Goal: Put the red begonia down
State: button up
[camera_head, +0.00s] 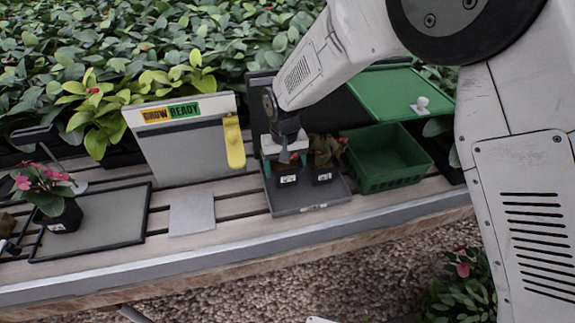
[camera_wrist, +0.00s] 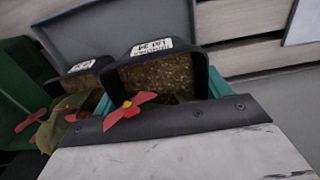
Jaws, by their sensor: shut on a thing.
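My gripper (camera_head: 284,150) is shut on the black pot of a red begonia (camera_head: 287,177), over the left part of a dark grey tray (camera_head: 312,208). In the wrist view, my gripper's teal fingers (camera_wrist: 160,98) sit on either side of this pot (camera_wrist: 154,72), which shows soil, a white label and a red flower. The pot looks upright and at tray level; I cannot tell if its base touches. Its leaves are mostly hidden by my gripper. A second potted red-flowered plant (camera_head: 324,160) stands close at its right on the tray.
A green crate (camera_head: 388,168) stands right of the tray, with a green lid (camera_head: 400,92) behind. A sign board (camera_head: 185,145) with a yellow tag (camera_head: 234,142) is at the left. A grey plate (camera_head: 192,214) lies bare.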

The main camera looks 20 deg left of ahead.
jog(key=shift+w+a, duration=0.1)
jog(key=shift+w, duration=0.1)
jog(key=shift+w+a+f, duration=0.1)
jog(key=shift+w+f, duration=0.2)
jog(key=shift+f, duration=0.6)
jog(key=shift+w+a+f, duration=0.1)
jog(key=shift+w+f, duration=0.15)
jog(key=shift+f, duration=0.65)
jog(key=shift+f, duration=0.15)
jog(key=o, duration=0.8)
jog(key=shift+r, duration=3.9)
